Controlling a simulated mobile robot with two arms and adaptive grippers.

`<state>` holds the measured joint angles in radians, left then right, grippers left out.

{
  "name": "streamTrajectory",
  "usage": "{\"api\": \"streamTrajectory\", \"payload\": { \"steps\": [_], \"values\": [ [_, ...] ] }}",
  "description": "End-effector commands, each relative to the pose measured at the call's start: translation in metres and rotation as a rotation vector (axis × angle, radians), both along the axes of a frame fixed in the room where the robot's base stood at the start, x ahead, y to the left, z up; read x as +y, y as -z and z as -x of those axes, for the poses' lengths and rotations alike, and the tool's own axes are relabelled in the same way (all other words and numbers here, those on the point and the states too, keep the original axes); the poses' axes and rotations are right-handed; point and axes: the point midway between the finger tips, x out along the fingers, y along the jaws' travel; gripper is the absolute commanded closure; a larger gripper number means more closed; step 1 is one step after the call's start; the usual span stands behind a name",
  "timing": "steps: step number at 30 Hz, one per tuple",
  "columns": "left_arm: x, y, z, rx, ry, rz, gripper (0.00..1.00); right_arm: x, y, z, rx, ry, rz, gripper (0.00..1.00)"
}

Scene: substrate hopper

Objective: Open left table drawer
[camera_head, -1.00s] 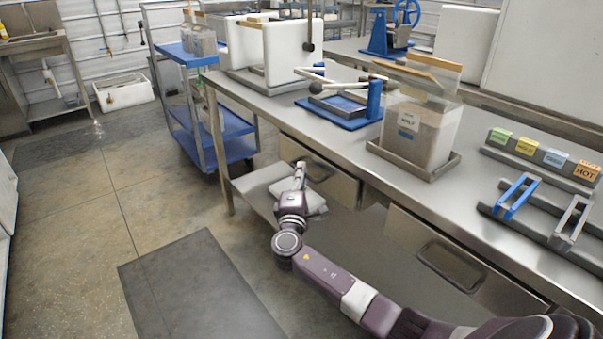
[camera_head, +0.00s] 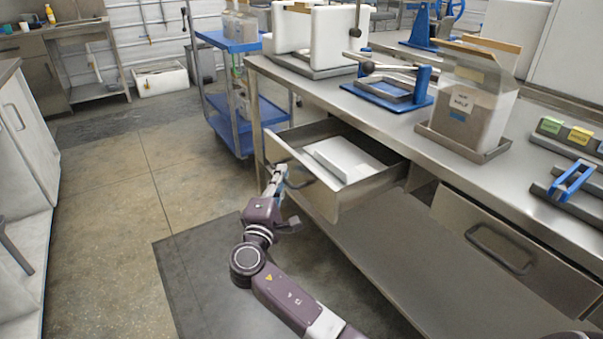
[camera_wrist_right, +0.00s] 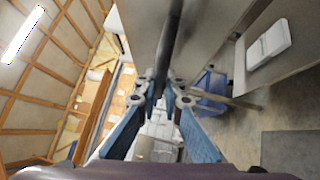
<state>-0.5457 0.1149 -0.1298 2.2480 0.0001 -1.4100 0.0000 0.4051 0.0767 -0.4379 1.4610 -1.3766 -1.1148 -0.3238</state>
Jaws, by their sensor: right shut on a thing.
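The left table drawer (camera_head: 335,198) stands pulled well out from under the steel table in the head view. A white flat box-like item (camera_head: 345,160) lies inside it. My right gripper (camera_head: 279,177) is at the drawer's front, shut on its dark handle (camera_head: 304,180). In the right wrist view, the blue-padded fingers (camera_wrist_right: 160,95) meet at the dark handle bar (camera_wrist_right: 172,45). The exact grip point is partly hidden by the fingers. My left gripper is not in view.
A second drawer (camera_head: 500,245) to the right is closed. The steel tabletop (camera_head: 400,128) carries a blue-based press (camera_head: 390,95) and a bin of substrate (camera_head: 475,115). A blue cart (camera_head: 230,125) stands beyond the table's far end. A white cabinet (camera_head: 22,140) is at left; floor between is clear.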

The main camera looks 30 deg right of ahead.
Motion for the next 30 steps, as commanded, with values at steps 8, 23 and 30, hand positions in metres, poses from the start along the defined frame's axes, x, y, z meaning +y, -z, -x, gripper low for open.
{"api": "streamTrajectory", "payload": {
  "steps": [8, 23, 30],
  "values": [
    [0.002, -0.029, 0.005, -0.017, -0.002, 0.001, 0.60, 0.036, 0.003, 0.003, 0.004, 0.000, 0.000, 1.00],
    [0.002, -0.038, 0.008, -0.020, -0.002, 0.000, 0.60, 0.044, 0.003, 0.004, 0.005, 0.003, 0.000, 1.00],
    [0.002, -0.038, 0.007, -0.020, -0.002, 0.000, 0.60, 0.044, 0.002, 0.004, 0.003, 0.002, 0.000, 0.75]
  ]
}}
